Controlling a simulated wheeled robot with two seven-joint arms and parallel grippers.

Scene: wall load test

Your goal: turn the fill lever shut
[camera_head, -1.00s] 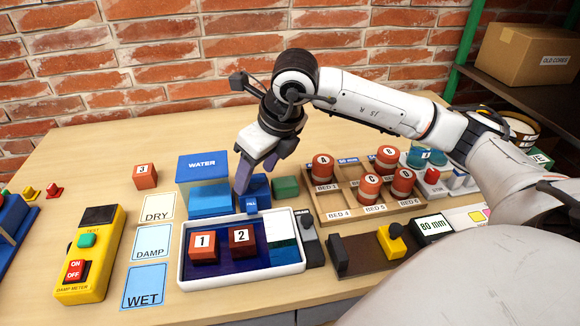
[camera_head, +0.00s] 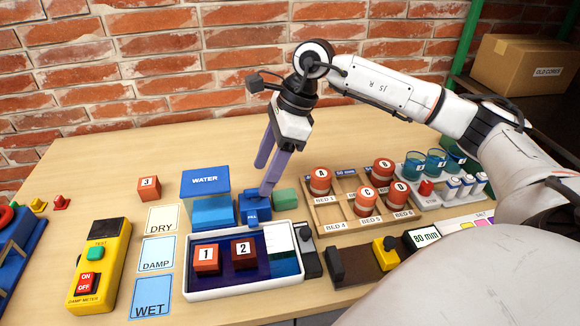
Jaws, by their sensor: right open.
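The blue fill block (camera_head: 254,205), with a small FILL label on its front, stands right of the blue water tank (camera_head: 212,211) and behind the white-rimmed tray (camera_head: 245,291). My right gripper (camera_head: 264,179) is open, its two purple fingers pointing down and apart. One fingertip is over or beside the top of the fill block; I cannot tell whether it touches. The lever's own shape and angle are not clear behind the fingers. My left gripper is not in view.
Blocks 1 (camera_head: 206,259) and 2 (camera_head: 243,254) stand in the tray, which holds dark blue water. A green block (camera_head: 285,199) sits close right of the fill block. The rack of lettered red cores (camera_head: 345,207) is farther right. The table behind is clear.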

